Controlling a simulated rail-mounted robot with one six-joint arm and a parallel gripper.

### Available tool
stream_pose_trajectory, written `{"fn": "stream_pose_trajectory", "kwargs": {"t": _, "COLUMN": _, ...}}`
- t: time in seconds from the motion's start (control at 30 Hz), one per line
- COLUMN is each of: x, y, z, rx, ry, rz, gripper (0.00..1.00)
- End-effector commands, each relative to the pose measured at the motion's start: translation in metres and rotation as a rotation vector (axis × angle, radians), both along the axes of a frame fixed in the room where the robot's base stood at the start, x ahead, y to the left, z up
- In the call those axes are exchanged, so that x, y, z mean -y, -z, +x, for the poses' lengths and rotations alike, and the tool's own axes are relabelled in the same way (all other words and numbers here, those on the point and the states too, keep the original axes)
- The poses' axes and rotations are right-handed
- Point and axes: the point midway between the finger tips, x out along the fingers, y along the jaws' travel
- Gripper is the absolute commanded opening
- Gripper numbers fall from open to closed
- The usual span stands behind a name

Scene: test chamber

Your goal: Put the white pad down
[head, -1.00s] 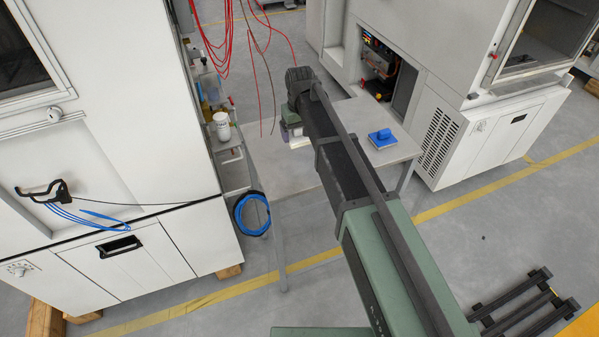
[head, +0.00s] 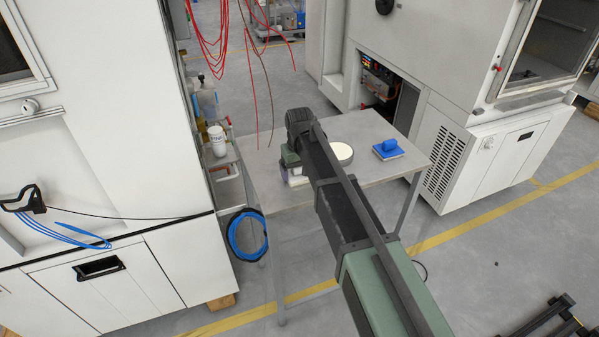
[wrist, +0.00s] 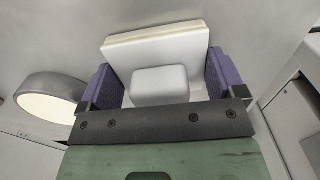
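The white pad (wrist: 157,48) has a blocky white handle (wrist: 160,86) and a cream layer along its far edge in the wrist view. In the head view the pad (head: 297,182) shows below my gripper (head: 290,160), at the left part of the grey table (head: 268,197). In the wrist view the purple fingers of my gripper (wrist: 165,85) stand on either side of the handle. A gap shows to the right of the handle and a narrower one to its left, so the gripper looks open around it. The pad's underside is hidden.
A round grey-rimmed thing with a cream top (head: 341,153) stands on the table beside my arm; it also shows in the wrist view (wrist: 50,98). A blue pad (head: 388,150) lies at the table's right. Red cables (head: 257,100) hang behind. White machines flank the table.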

Motion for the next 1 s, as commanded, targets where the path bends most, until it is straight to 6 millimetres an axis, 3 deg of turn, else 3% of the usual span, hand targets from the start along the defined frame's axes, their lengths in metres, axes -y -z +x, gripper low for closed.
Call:
{"fn": "stream_pose_trajectory", "kwargs": {"t": 0.07, "x": 0.000, "y": 0.000, "z": 0.000, "rx": 0.000, "ry": 0.000, "rz": 0.000, "gripper": 1.00}}
{"fn": "stream_pose_trajectory", "kwargs": {"t": 0.33, "x": 0.000, "y": 0.000, "z": 0.000, "rx": 0.000, "ry": 0.000, "rz": 0.000, "gripper": 1.00}}
{"fn": "stream_pose_trajectory", "kwargs": {"t": 0.47, "x": 0.000, "y": -0.019, "z": 0.000, "rx": 0.000, "ry": 0.000, "rz": 0.000, "gripper": 1.00}}
{"fn": "stream_pose_trajectory", "kwargs": {"t": 0.8, "x": 0.003, "y": -0.100, "z": 0.001, "rx": 0.000, "ry": 0.000, "rz": 0.000, "gripper": 1.00}}
{"fn": "stream_pose_trajectory", "kwargs": {"t": 1.0, "x": 0.003, "y": -0.110, "z": 0.002, "rx": 0.000, "ry": 0.000, "rz": 0.000, "gripper": 1.00}}
